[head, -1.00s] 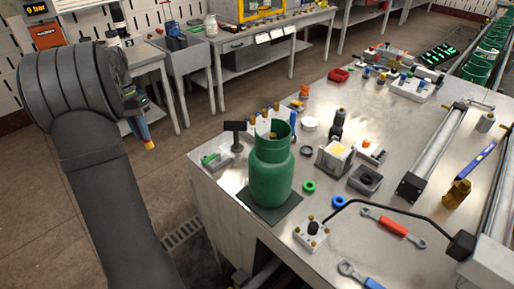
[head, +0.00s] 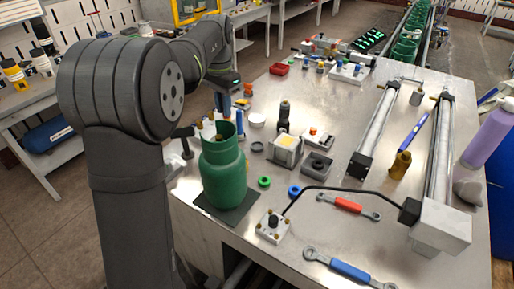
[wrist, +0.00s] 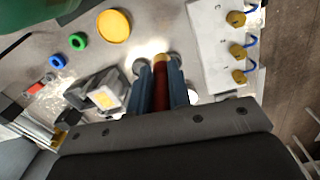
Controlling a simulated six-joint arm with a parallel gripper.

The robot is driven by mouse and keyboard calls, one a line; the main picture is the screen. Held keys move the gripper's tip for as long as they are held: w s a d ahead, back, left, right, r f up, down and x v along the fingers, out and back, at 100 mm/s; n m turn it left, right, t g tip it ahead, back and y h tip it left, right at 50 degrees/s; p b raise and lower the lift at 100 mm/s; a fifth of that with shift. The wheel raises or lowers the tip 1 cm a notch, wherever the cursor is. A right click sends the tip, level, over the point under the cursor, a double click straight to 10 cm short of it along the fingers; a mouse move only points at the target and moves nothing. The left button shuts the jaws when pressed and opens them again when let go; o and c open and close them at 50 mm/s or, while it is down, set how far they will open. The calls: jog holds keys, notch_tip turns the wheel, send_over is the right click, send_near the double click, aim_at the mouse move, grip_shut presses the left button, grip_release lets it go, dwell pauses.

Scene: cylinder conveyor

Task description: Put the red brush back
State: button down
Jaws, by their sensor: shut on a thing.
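My gripper is shut on a slim red-brown handle with a tan end, taken to be the red brush (wrist: 161,85). In the wrist view, the handle stands between the two blue fingers (wrist: 160,88), its tan end pointing up the picture. In the head view, my gripper (head: 223,108) is over the far left part of the table, behind the green cylinder (head: 222,175). The brush cannot be made out there. A white block with brass posts (wrist: 228,62) is to the right of the fingers in the wrist view.
The green cylinder stands on a black mat (head: 240,207) at the table's near left. A block with a pale top (head: 286,149), a green ring (head: 264,182) and a blue ring (head: 295,191) are right of it. Wrenches (head: 349,207) lie in front.

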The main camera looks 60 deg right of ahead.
jog(key=s+d+f, duration=0.2)
jog(key=s+d, duration=0.2)
jog(key=s, duration=0.4)
jog(key=f, duration=0.7)
jog(key=shift+d+f, duration=0.25)
jog(key=shift+f, duration=0.05)
jog(key=shift+f, duration=0.15)
jog(key=c, duration=1.3)
grip_release()
jog(key=shift+c, duration=0.2)
notch_tip(320, 180, up, 12)
jog(key=shift+w, duration=0.1)
